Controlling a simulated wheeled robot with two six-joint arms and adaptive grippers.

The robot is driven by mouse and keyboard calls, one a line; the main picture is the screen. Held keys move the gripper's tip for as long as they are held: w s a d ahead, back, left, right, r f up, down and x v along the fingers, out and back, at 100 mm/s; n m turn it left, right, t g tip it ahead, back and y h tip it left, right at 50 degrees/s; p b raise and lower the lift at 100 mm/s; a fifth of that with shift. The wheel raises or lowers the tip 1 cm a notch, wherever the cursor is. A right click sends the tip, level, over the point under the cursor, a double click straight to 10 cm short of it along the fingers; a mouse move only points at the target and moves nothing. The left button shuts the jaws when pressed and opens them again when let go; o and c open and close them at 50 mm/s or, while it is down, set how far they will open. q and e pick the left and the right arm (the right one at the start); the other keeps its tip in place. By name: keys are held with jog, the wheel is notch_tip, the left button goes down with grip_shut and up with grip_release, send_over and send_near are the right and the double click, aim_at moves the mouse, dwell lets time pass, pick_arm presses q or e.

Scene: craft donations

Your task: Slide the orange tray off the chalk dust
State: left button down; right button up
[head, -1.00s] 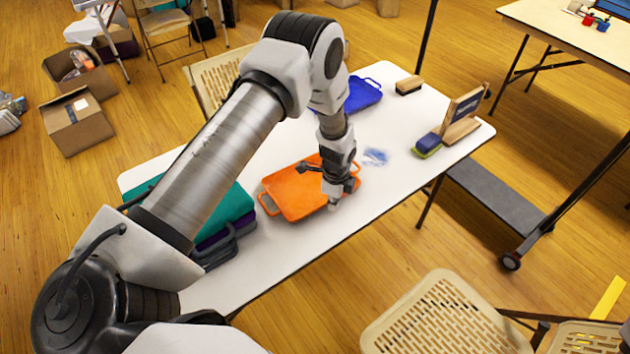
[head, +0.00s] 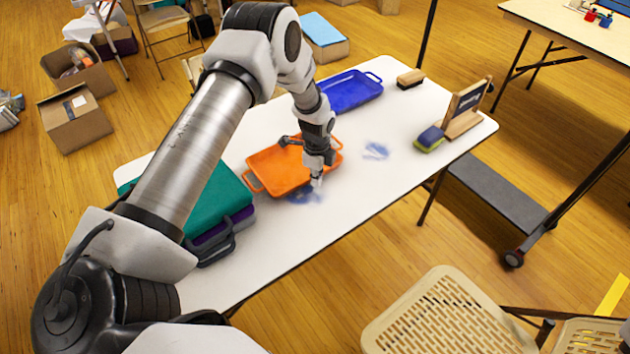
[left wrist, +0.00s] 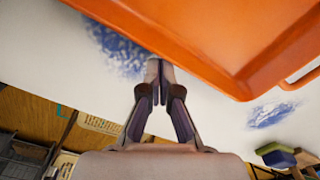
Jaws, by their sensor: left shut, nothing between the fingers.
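The orange tray (head: 276,171) lies flat on the white table (head: 345,215); its near wall fills the top of the left wrist view (left wrist: 215,35). A blue chalk dust patch (head: 304,198) shows along the tray's near edge, and in the left wrist view (left wrist: 118,48). Whether some dust lies under the tray is hidden. A second blue dust patch (head: 376,151) lies bare to the right, also in the left wrist view (left wrist: 270,115). My left gripper (head: 317,184) is shut and empty, fingertips down at the tray's near edge; contact is unclear. My right gripper is out of view.
A blue tray (head: 352,92) lies behind the orange one. Teal and purple cases (head: 218,205) stand close to its left. A wooden-handled brush (head: 411,78), a blue-and-green eraser (head: 429,139) and a wooden stand (head: 463,112) are at the right. The table's front right is clear.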

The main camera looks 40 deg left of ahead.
aim_at(288, 158)
pick_arm(q)
jog(key=shift+w+a+f+b, duration=0.1)
jog(key=shift+w+a+b, duration=0.35)
jog(key=shift+a, duration=0.5)
jog(key=shift+w+a+r+b, duration=0.1)
jog(key=shift+w+a+b, duration=0.15)
jog(key=shift+a+b, duration=0.55)
jog(key=shift+w+a+f+b, duration=0.1)
jog(key=shift+w+a+b, duration=0.2)
jog(key=shift+a, duration=0.85)
jog(key=shift+w+a+f+b, duration=0.1)
jog(key=shift+w+a+b, duration=0.3)
jog(key=shift+a+b, duration=0.5)
jog(key=shift+w+a+r+b, duration=0.1)
jog(key=shift+w+a+b, duration=0.35)
jog(key=shift+a, duration=0.75)
jog(key=shift+w+a+f+b, duration=0.1)
jog(key=shift+w+a+b, duration=0.2)
jog(key=shift+a+b, duration=0.6)
jog(key=shift+w+a+b, duration=0.15)
jog(key=shift+a+b, duration=0.2)
jog(key=shift+a, duration=0.6)
notch_tip(288, 158, up, 8)
jog(key=d+p, duration=0.2)
jog(key=p, duration=0.5)
jog(key=shift+s+d+r, duration=0.2)
jog(key=shift+s+r, duration=0.05)
jog(key=shift+s, duration=0.1)
jog(key=shift+w+f, duration=0.1)
